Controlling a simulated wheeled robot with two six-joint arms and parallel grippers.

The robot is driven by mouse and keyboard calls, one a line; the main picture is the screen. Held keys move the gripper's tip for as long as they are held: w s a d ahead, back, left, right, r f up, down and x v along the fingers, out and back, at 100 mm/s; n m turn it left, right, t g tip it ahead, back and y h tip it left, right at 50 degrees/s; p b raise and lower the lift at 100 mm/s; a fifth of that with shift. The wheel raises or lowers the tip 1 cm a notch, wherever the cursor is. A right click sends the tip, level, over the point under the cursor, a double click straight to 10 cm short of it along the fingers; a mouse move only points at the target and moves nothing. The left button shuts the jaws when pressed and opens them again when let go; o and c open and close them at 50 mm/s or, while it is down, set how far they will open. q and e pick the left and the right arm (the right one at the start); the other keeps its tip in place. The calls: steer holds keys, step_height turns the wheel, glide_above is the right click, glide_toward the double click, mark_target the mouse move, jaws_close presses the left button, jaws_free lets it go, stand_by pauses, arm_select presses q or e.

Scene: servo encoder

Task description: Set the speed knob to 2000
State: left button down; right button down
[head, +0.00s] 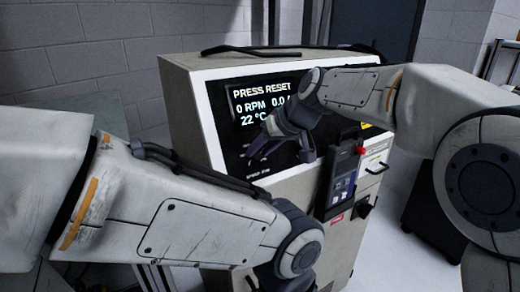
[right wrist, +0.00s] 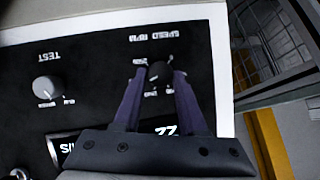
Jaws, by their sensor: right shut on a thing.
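The speed knob (right wrist: 158,72) is a small dark knob on the black panel, under an upside-down "SPEED RPM" label in the right wrist view. My right gripper (right wrist: 158,80) has its two purple-grey fingers on either side of the knob and is shut on it. In the head view, the right gripper (head: 258,152) reaches the lower left of the panel, and its fingers hide most of the knob. The numbers around the knob are partly covered, so its setting cannot be read. My left arm crosses the lower left; its gripper is out of view.
The machine's screen (head: 260,104) reads "PRESS RESET", 0 RPM and 22 °C. A silver TEST knob (right wrist: 46,88) sits beside the speed knob in the right wrist view. A handheld unit (head: 341,180) hangs at the cabinet's right corner. A red button (head: 360,150) is near it.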

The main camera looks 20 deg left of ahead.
steer(key=shift+f+m+g+y+b, duration=0.15)
steer(key=shift+m+g+y+b, duration=0.2)
steer(key=shift+m, duration=0.55)
steer(key=shift+c, duration=2.3)
jaws_free()
steer(key=shift+d, duration=0.15)
steer(key=b+v, duration=0.1)
steer(key=v, duration=0.9)
steer(key=shift+d, duration=0.15)
